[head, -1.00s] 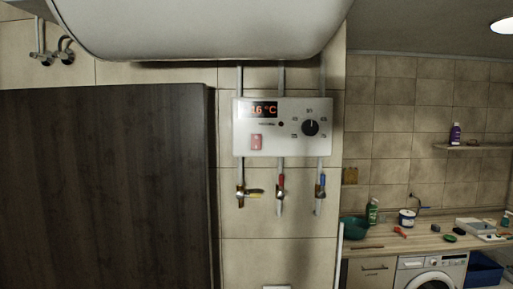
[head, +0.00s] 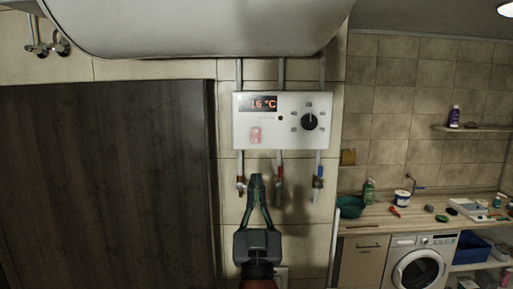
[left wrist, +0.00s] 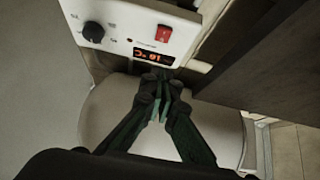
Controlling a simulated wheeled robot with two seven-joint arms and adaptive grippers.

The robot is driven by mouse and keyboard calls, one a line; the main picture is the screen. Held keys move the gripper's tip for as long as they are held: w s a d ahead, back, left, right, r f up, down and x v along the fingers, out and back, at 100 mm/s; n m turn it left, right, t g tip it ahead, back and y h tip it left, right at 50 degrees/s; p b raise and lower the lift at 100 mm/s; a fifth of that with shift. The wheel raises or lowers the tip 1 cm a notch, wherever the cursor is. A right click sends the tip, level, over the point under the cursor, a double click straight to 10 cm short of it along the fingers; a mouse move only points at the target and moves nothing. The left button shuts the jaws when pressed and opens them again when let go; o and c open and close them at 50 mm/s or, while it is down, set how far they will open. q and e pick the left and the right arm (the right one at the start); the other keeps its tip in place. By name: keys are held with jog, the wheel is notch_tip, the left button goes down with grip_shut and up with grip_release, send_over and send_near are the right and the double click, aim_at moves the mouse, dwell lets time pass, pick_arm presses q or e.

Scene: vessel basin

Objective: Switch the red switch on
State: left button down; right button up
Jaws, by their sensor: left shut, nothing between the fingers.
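The red switch (head: 256,135) is a small rocker at the lower left of the white control panel (head: 282,139) on the tiled wall. In the left wrist view, where the panel appears upside down, the red switch (left wrist: 164,34) is in plain sight. Which way its rocker is tipped I cannot tell. My left gripper (head: 256,180) is shut and empty, pointing up, with its tips seen below the panel and under the switch in the head view. In the left wrist view my left gripper (left wrist: 157,80) shows its fingers together, apart from the switch. My right gripper is not in view.
The panel has a lit display (head: 263,104) and a black knob (head: 309,122). Pipes with valves (head: 318,178) hang below it. A white boiler (head: 200,25) is above, and a dark cabinet (head: 110,180) stands to the left. A counter (head: 375,218) is at the right.

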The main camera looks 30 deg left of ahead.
aim_at(256, 137)
pick_arm(q)
jog(key=shift+w, duration=0.15)
jog(key=p+x, duration=0.2)
jog(key=x, duration=0.2)
jog(key=w+f+p+x, duration=0.1)
jog(key=p+x, duration=0.1)
jog(key=x, duration=0.2)
jog(key=p+x, duration=0.2)
jog(key=x, duration=0.2)
jog(key=shift+w+a+f, duration=0.2)
jog(key=shift+a+f, duration=0.15)
jog(key=shift+w+a+f, duration=0.15)
jog(key=shift+w+a, duration=0.15)
jog(key=shift+w, duration=0.05)
